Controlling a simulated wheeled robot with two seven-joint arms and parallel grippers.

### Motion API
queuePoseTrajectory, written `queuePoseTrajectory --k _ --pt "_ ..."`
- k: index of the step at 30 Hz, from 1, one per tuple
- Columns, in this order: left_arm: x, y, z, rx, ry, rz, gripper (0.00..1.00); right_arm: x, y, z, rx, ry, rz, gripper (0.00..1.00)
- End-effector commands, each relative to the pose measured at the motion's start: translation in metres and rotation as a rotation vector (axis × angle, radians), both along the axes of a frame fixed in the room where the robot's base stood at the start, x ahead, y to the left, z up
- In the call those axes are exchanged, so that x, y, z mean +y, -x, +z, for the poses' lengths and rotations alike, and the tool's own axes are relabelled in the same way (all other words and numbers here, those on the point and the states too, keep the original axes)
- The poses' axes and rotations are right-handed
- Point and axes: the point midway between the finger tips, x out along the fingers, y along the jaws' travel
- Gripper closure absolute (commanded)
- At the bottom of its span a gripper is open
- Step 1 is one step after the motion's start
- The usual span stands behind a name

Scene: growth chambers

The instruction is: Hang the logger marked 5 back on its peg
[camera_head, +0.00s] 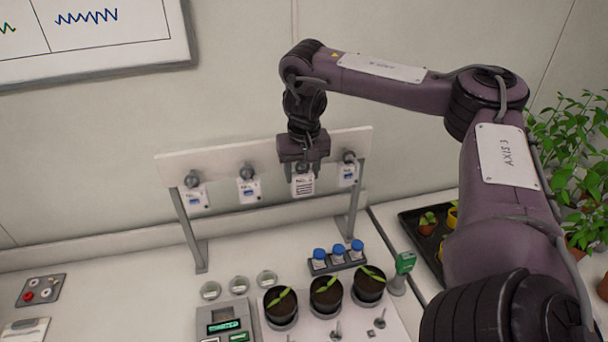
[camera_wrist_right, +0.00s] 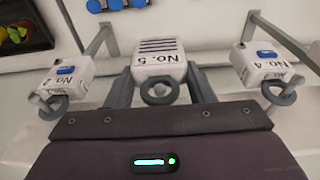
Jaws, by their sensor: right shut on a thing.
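The logger marked No. 5 (camera_wrist_right: 160,60) is a small white box with dark slots and a grey ring at one end. My right gripper (camera_wrist_right: 160,90) is shut on it, with a finger on either side. In the head view the right gripper (camera_head: 303,164) holds this logger (camera_head: 303,186) at the white peg rail (camera_head: 220,160), in the gap between two hanging loggers. The gripper hides most of the peg there. I cannot tell whether the ring is around the peg or only in front of it. My left gripper is not in view.
Loggers hang on both sides: No. 4 (camera_wrist_right: 265,62) and another (camera_wrist_right: 66,73), plus one at the rail's left end (camera_head: 194,197). Below stand blue-capped vials (camera_head: 338,254), potted seedlings (camera_head: 326,294) and a green-topped device (camera_head: 403,263).

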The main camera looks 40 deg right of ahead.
Motion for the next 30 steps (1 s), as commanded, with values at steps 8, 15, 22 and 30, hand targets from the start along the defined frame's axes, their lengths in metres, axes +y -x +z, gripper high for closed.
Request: queuePoseTrajectory --k 8,15,22,30 --pt "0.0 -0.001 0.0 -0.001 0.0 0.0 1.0 -0.007 -0.014 -0.003 0.002 -0.001 -0.002 0.79" --pt "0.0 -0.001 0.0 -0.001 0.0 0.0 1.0 -0.011 -0.021 -0.006 0.0 -0.001 0.0 0.79" --pt "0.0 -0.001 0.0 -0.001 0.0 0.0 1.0 -0.012 -0.022 -0.007 0.0 -0.001 0.0 0.79" --pt "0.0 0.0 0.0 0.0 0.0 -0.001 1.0 -0.012 -0.022 -0.007 0.0 -0.001 0.0 0.79"
